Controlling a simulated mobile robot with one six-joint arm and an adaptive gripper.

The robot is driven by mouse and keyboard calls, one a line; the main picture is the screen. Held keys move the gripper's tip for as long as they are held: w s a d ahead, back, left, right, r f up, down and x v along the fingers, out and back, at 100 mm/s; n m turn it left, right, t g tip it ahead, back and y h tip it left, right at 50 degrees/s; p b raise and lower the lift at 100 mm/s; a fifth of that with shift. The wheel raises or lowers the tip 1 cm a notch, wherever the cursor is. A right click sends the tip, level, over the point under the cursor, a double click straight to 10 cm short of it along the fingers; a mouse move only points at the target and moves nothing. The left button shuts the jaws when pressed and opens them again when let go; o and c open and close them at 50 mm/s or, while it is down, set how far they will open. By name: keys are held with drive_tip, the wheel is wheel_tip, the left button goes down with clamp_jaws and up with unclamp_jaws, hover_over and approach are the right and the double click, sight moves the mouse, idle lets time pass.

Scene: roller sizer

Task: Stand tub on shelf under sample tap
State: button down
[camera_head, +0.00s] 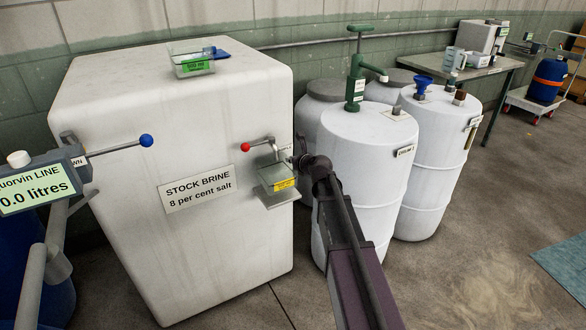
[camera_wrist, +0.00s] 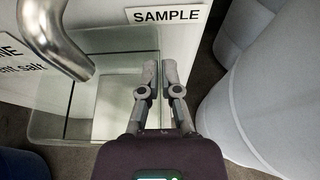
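The clear tub with a yellow label (camera_head: 284,184) is at the front of the white stock brine tank, below the sample tap (camera_head: 262,143) with its red knob. A small grey shelf (camera_head: 284,201) shows just under the tub; I cannot tell whether they touch. In the wrist view the tub (camera_wrist: 85,45) is seen from above, with the metal tap spout (camera_wrist: 62,45) over its left part. My gripper (camera_wrist: 160,75) has its fingers close together on either side of the tub's right wall, pinching it.
A second clear tub with a green label (camera_head: 194,66) stands on top of the tank (camera_head: 130,80), by a blue lid. White drums (camera_head: 362,150) stand close on the right. A display with a blue-knobbed lever (camera_head: 145,141) is at the left. Open floor (camera_head: 470,260) lies to the right.

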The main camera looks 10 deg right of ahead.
sight(291, 167)
drive_tip(key=shift+f, duration=0.15)
drive_tip(key=shift+f+b, duration=1.6)
drive_tip(key=shift+b, duration=0.15)
drive_tip(key=shift+f, duration=0.15)
drive_tip(key=c, duration=0.8)
unclamp_jaws()
drive_tip(key=shift+r, duration=0.25)
drive_tip(key=p+v, duration=0.4)
drive_tip(key=v, duration=0.8)
drive_tip(key=shift+p, duration=0.35)
drive_tip(key=shift+f, duration=0.1)
